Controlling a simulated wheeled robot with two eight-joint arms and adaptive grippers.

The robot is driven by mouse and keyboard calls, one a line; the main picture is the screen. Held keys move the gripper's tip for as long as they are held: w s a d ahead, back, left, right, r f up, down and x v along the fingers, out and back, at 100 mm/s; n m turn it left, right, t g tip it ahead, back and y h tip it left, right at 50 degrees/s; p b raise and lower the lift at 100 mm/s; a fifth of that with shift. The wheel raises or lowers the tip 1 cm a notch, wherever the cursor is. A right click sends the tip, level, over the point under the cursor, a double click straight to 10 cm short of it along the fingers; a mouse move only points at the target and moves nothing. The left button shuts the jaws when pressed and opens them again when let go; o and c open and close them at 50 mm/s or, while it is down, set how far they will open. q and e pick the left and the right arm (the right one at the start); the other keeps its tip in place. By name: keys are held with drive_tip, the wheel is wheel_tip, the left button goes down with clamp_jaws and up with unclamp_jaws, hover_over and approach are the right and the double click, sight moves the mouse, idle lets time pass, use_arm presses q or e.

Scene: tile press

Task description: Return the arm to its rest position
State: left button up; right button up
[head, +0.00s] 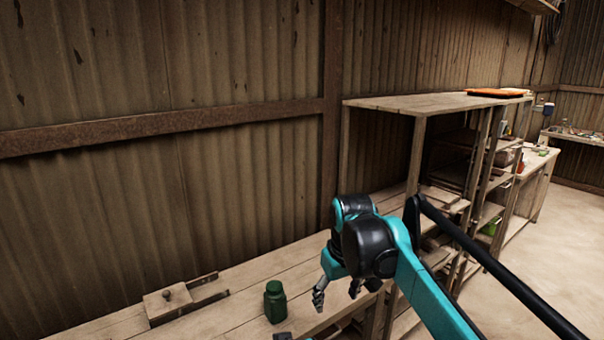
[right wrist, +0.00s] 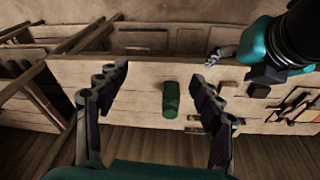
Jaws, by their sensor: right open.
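My right gripper (head: 337,293) hangs at the end of my teal and black right arm, above the wooden bench (head: 240,296). It is open and empty. In the right wrist view its two fingers stand wide apart (right wrist: 157,95). The dark green jar (head: 275,301) stands upright on the bench, left of and apart from the gripper in the head view. In the right wrist view the jar (right wrist: 171,98) shows between the fingers, beyond them. A teal and black arm part, seemingly my left arm, enters that view at top right, with a grey gripper end (right wrist: 222,56); its jaws are unclear.
A wooden press-like block with a knob (head: 170,300) lies on the bench at left. A tall wooden shelf (head: 420,105) stands behind my right arm. A corrugated wall (head: 150,70) closes off the back. Open floor (head: 540,260) lies at right.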

use_arm(q)
drive_tip(key=s+a+m+h, duration=0.2)
drive_tip(key=s+a, duration=0.2)
drive_tip(key=s, duration=0.5)
drive_tip(key=s+a+r+m+h, duration=0.1)
drive_tip(key=s+a+h, duration=0.2)
drive_tip(key=s, duration=0.6)
drive_tip(key=shift+s+a+r+m+g, duration=0.15)
drive_tip(key=shift+a+m+g, duration=0.2)
drive_tip(key=shift+a, duration=0.75)
use_arm(e)
drive_tip(key=s+d+f+m+t, duration=0.2)
drive_tip(key=s+d+f, duration=0.3)
drive_tip(key=s, duration=0.5)
drive_tip(key=s+d+f+m+t, duration=0.2)
drive_tip(key=s+d+f, duration=0.3)
drive_tip(key=s+f, duration=0.4)
drive_tip(key=shift+s+f+m+t, duration=0.15)
drive_tip(key=shift+s+m+t, duration=0.2)
drive_tip(key=shift+s, duration=0.55)
